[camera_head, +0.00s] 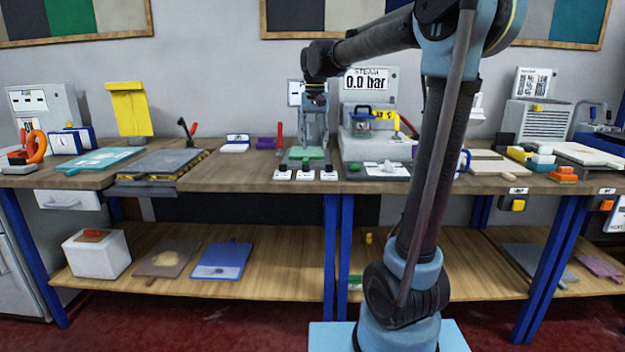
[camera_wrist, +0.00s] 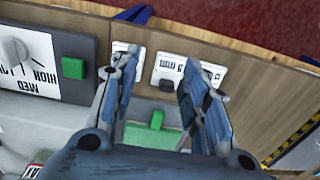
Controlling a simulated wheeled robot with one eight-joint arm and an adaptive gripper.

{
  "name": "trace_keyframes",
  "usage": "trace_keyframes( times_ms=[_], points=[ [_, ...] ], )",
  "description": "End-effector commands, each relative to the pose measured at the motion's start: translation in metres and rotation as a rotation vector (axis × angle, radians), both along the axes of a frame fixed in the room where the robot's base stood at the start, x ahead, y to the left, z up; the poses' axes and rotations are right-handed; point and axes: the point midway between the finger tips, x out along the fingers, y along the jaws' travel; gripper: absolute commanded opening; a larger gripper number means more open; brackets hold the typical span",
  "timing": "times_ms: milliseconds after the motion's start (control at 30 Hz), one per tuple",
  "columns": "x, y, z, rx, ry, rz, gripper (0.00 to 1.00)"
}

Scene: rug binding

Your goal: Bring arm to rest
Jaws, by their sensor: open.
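My gripper (camera_head: 312,140) points down over the workbench in the head view, above a small station with a green block (camera_head: 306,153). In the wrist view my gripper (camera_wrist: 152,92) has its two fingers spread apart, with nothing between the tips. The green block (camera_wrist: 148,134) with a raised green part shows below and between the fingers, apart from them as far as I can tell. My arm reaches from the right foreground, up over an elbow and out to the bench.
White labelled cards (camera_head: 306,175) lie along the bench's front edge. A steam unit (camera_head: 370,82) reading 0.0 bar stands right of the gripper. A red-handled tool (camera_head: 279,136) stands close left. A lower shelf (camera_head: 285,255) holds boards and a white box (camera_head: 97,253).

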Motion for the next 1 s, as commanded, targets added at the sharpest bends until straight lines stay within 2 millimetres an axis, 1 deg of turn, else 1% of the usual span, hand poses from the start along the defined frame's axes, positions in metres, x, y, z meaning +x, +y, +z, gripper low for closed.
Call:
trace_keyframes(
  times_ms=[167, 267, 467, 600, 767, 1000],
  points=[
    [-0.021, -0.022, -0.009, 0.004, -0.013, 0.001, 0.41],
    [-0.038, -0.039, -0.017, 0.005, -0.022, 0.002, 0.41],
    [-0.084, -0.079, -0.043, 0.010, -0.049, 0.006, 0.41],
    [-0.117, -0.103, -0.066, 0.010, -0.069, 0.011, 0.41],
    [-0.155, -0.127, -0.096, 0.010, -0.091, 0.015, 0.41],
    [-0.209, -0.155, -0.150, 0.004, -0.125, 0.024, 0.41]
  ],
)
